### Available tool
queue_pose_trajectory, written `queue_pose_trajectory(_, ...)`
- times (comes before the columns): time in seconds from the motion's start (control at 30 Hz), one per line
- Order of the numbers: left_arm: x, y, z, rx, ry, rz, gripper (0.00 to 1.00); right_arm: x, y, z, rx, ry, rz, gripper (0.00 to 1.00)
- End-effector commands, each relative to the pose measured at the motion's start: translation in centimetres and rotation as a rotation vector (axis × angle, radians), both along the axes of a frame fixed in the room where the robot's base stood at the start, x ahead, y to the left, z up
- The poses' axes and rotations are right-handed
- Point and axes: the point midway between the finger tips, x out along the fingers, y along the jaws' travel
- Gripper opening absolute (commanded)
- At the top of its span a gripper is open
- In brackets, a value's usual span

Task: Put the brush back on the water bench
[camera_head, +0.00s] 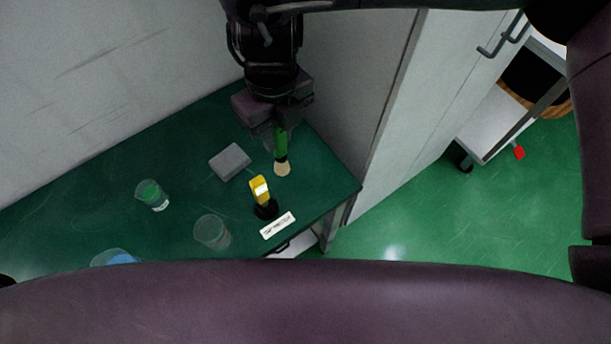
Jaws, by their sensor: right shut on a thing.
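The brush (281,154) has a green handle and a pale bristle end. It hangs bristles-down from my right gripper (274,122), which comes in from the top and is shut on the handle. The dark green bench (90,200) lies below. The bristle tip shows over the bench surface near its right end; I cannot tell if it touches. My left gripper is not in view.
On the bench are a grey block (230,161), a yellow object on a black base (261,190), a white label (277,225), a beaker with green contents (151,193), an empty beaker (211,232) and one with blue contents (116,258). A pale cabinet (420,110) stands at right.

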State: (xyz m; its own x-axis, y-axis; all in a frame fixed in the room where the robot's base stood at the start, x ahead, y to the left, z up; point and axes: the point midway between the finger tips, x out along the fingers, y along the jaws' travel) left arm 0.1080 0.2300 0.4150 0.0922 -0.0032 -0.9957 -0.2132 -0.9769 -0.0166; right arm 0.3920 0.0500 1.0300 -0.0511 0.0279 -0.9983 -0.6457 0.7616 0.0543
Motion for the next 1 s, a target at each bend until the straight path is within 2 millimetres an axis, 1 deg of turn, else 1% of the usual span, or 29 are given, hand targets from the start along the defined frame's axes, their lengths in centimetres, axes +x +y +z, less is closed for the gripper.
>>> queue_pose_trajectory(0.03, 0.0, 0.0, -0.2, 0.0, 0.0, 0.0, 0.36, 1.2, -1.4, 0.5, -0.006, -0.02, -0.021, 0.0)
queue_pose_trajectory(0.1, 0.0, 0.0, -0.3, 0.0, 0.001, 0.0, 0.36, 2.3, -2.9, 1.3, -0.013, -0.038, -0.042, 0.0)
queue_pose_trajectory(0.23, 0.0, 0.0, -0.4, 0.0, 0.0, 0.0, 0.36, 3.4, -4.5, 2.1, -0.02, -0.056, -0.07, 0.0)
queue_pose_trajectory(0.33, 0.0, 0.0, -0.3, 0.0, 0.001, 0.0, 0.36, 3.6, -4.9, 1.4, -0.023, -0.054, -0.075, 0.0)
queue_pose_trajectory(0.37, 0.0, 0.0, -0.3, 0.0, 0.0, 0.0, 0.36, 3.6, -4.9, 0.9, -0.023, -0.054, -0.076, 0.0)
queue_pose_trajectory(0.47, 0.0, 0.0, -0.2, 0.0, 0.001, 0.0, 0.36, 3.5, -4.9, -1.6, -0.024, -0.049, -0.077, 0.0)
queue_pose_trajectory(0.7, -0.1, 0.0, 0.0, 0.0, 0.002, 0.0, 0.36, 3.4, -4.8, -8.2, -0.023, -0.048, -0.078, 0.0)
queue_pose_trajectory(0.8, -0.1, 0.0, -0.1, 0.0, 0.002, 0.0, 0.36, 3.5, -4.8, -10.6, -0.022, -0.05, -0.078, 0.0)
queue_pose_trajectory(0.9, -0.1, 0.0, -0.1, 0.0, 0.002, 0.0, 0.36, 3.5, -4.8, -12.4, -0.024, -0.053, -0.077, 0.0)
queue_pose_trajectory(1.0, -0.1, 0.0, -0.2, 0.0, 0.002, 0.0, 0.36, 3.6, -4.7, -13.4, -0.021, -0.056, -0.078, 0.0)
